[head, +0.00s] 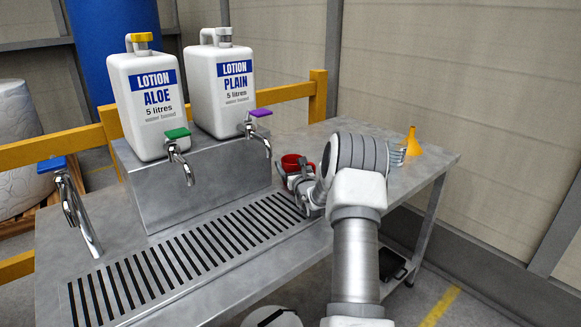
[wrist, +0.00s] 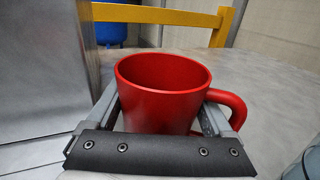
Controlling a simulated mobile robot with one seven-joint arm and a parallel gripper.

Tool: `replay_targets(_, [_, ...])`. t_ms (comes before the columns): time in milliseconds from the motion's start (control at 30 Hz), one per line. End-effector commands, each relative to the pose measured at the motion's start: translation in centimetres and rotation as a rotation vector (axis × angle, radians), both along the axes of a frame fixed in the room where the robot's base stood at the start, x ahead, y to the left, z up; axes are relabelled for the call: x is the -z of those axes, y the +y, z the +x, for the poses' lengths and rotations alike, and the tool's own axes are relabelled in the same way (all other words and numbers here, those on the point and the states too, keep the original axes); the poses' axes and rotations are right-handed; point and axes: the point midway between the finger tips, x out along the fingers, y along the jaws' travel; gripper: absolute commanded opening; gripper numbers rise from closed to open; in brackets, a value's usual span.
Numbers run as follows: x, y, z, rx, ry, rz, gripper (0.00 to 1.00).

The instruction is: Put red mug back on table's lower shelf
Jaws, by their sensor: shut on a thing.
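The red mug (head: 291,162) is upright at the tabletop (head: 430,164), beside the right end of the metal stand. I cannot tell whether it touches the top. In the wrist view the mug (wrist: 160,105) fills the middle, its open rim up and its handle to the right. My gripper (head: 300,183) is shut on the mug; in the wrist view its fingers (wrist: 160,118) lie on either side of the body. My arm hides part of the table. The lower shelf shows only partly below the table's right end, with a black tray-like thing (head: 393,264) there.
Two white lotion jugs, aloe (head: 148,100) and plain (head: 222,88), stand on the metal stand (head: 205,190) with taps in front. A slotted drain (head: 185,255) runs along the front. An orange funnel (head: 412,142) stands at the right end. A yellow rail (head: 318,95) runs behind.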

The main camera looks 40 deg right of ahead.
Motion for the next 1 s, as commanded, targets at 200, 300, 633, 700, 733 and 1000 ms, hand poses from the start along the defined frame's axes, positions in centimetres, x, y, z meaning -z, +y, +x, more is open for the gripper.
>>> replay_targets(200, [0.3, 0.0, 0.0, 0.0, 0.001, 0.0, 0.9])
replay_targets(300, [0.3, 0.0, 0.0, 0.0, 0.001, 0.0, 1.0])
replay_targets(633, [-0.1, 0.0, -0.2, 0.0, 0.002, 0.002, 1.0])
replay_targets(700, [-0.1, 0.2, -0.8, 0.0, 0.003, 0.002, 1.0])
replay_targets(733, [-0.1, 0.4, -1.1, 0.0, 0.003, 0.002, 1.0])
replay_targets(1000, [-0.1, 1.7, -5.4, 0.002, 0.003, 0.002, 1.0])
